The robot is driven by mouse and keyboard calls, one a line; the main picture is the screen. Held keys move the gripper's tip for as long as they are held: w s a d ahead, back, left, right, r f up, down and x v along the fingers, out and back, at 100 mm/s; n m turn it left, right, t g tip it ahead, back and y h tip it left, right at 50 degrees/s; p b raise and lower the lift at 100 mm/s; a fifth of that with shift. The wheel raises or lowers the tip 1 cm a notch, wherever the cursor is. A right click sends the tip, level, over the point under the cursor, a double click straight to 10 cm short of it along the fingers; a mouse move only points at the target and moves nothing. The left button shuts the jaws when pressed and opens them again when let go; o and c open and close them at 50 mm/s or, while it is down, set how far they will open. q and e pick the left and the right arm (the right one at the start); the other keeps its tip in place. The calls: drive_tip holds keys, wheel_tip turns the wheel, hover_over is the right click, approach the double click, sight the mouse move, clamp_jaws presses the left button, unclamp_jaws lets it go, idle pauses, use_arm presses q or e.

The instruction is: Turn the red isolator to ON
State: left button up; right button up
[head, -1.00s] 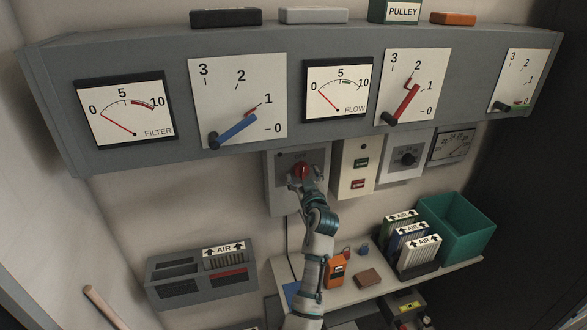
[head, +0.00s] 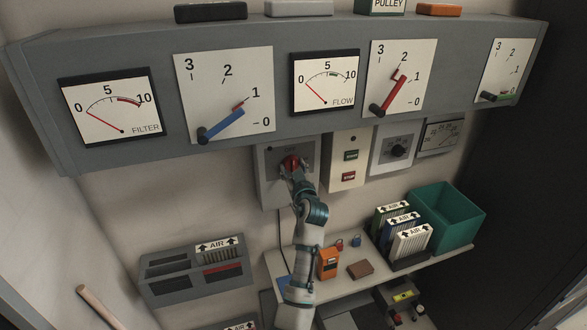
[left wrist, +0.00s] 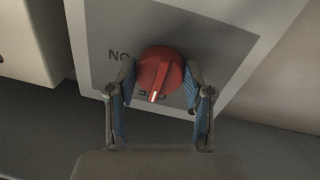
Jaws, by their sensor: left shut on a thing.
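The red isolator (head: 290,162) is a round red knob on a grey box (head: 270,189) under the gauge panel. In the left wrist view the red isolator (left wrist: 160,70) shows a white mark on its grip bar. The mark points at the OFF lettering, which appears upside down and is partly covered by the knob. The ON lettering (left wrist: 119,56), also upside down, is to the knob's left. My left gripper (left wrist: 161,78) has its blue-padded fingers on both sides of the knob, shut on it. In the head view my left gripper (head: 292,173) partly covers the knob. My right gripper is not in view.
Right of the isolator box are a start/stop button box (head: 348,166) and a black dial box (head: 398,150). The gauge panel (head: 285,130) juts out above. Below, a shelf (head: 335,292) holds an orange meter (head: 328,263), AIR filters (head: 410,243) and a green bin (head: 458,238).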

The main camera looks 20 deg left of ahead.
use_arm(q)
drive_tip(key=m+p, duration=0.2)
drive_tip(key=m, duration=0.1)
drive_tip(key=m+p, duration=0.2)
drive_tip(key=shift+r+m+g, duration=0.2)
drive_tip(key=shift+m+g, duration=0.2)
drive_tip(key=m+p, duration=0.2)
drive_tip(key=m, duration=0.1)
drive_tip(key=m+p, duration=0.1)
drive_tip(key=m, duration=0.2)
drive_tip(key=shift+p, duration=0.4)
drive_tip(key=shift+m+g, duration=0.4)
drive_tip(key=shift+m, duration=0.7)
drive_tip(key=shift+m+y+p, duration=0.35)
drive_tip(key=shift+m+y, duration=0.05)
drive_tip(key=shift+m, duration=1.1)
